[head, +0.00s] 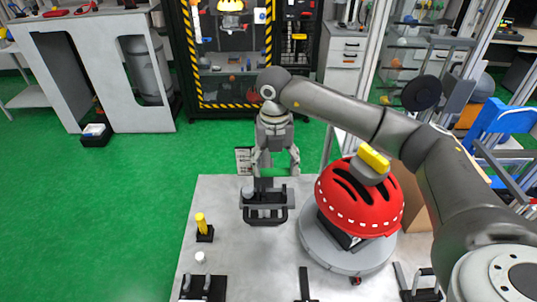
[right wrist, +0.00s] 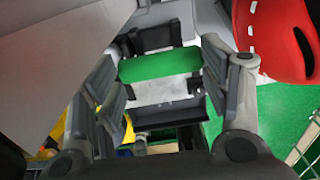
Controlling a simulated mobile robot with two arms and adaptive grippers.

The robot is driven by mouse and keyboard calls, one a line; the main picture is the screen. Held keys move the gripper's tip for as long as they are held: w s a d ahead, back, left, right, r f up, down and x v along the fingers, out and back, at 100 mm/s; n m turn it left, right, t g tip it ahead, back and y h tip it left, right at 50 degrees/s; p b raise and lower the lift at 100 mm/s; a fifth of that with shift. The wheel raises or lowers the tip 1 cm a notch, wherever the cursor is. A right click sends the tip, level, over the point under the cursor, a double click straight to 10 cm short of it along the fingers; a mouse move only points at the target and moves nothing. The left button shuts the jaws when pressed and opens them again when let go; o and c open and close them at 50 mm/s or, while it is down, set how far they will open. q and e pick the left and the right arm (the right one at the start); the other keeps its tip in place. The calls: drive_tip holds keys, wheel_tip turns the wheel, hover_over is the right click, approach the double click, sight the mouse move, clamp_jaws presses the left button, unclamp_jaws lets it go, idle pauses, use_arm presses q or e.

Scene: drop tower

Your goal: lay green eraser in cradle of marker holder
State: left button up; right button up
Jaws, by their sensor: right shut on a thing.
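My right gripper (head: 277,173) points down over the far edge of the grey table. Its two fingers also show in the right wrist view (right wrist: 160,72), set wide apart and shut on the green eraser (right wrist: 160,66), which spans the space between the fingertips. In the head view I cannot separate the eraser from the green floor behind. A dark stand (head: 263,214) with small grey parts, seemingly the marker holder, is on the table just in front of the gripper. I cannot make out its cradle clearly. My left gripper is not in view.
A red slotted dome (head: 345,205) on a round grey base (head: 312,234) stands right of the stand, below my right arm. A yellow post (head: 201,222) and a small white piece (head: 200,257) are at left. Dark fixtures line the front. Bare tabletop (head: 245,260) lies between.

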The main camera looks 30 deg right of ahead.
drive_tip(key=shift+s+f, duration=0.1)
drive_tip(key=shift+s, duration=0.3)
drive_tip(key=shift+s+f, duration=0.2)
drive_tip(key=f+b, duration=0.1)
drive_tip(key=w+f+b, duration=0.1)
drive_tip(key=f, duration=0.1)
drive_tip(key=shift+f, duration=0.3)
drive_tip(key=shift+s+f+b, duration=0.2)
drive_tip(key=shift+f+b, duration=0.5)
drive_tip(key=shift+b, duration=0.1)
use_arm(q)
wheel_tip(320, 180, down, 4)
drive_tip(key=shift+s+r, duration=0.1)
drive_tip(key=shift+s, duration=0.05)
use_arm(e)
drive_tip(key=shift+w, duration=0.1)
drive_tip(key=shift+f, duration=0.15)
drive_tip(key=o, duration=1.1)
